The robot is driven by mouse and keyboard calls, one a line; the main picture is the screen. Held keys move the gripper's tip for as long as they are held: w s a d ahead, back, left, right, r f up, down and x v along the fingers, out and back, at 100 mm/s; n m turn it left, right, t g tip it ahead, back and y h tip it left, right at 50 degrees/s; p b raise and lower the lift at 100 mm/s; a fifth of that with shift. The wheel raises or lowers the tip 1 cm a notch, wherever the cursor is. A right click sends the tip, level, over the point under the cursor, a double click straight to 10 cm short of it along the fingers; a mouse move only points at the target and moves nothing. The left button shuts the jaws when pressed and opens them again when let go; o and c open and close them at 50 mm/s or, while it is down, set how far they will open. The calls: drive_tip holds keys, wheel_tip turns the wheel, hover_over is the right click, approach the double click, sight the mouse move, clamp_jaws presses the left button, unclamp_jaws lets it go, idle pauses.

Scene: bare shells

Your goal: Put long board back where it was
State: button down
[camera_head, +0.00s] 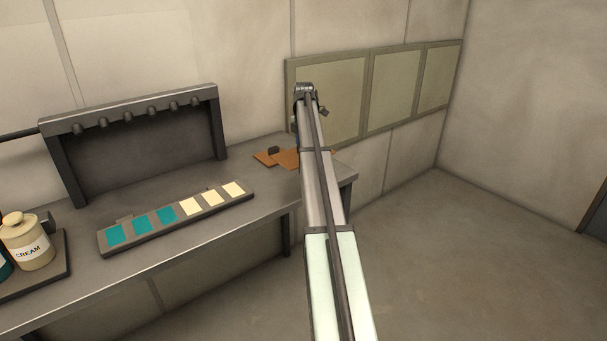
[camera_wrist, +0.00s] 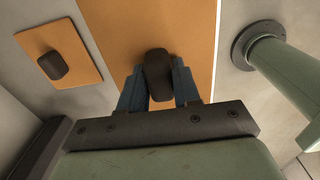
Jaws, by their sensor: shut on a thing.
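The long board (camera_wrist: 150,22) is a flat orange-brown panel with a dark knob (camera_wrist: 158,75) in the wrist view. My gripper (camera_wrist: 159,92) is shut on this knob, with a blue finger on each side of it. I cannot tell whether the long board is resting or slightly raised.
The grey counter (camera_head: 182,228) carries a strip (camera_head: 120,247) with teal and cream squares. Behind it stands a dark rack (camera_head: 130,107) with several pegs. A cream jar (camera_head: 27,243) stands on a tray at the left. The floor (camera_head: 450,260) at right is clear.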

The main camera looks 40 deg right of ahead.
drive_tip(key=shift+f, duration=4.65)
drive_tip(key=shift+f, duration=0.15)
drive_tip(key=c, duration=0.8)
unclamp_jaws()
wheel_tip(320, 180, up, 12)
drive_tip(key=shift+r, duration=0.15)
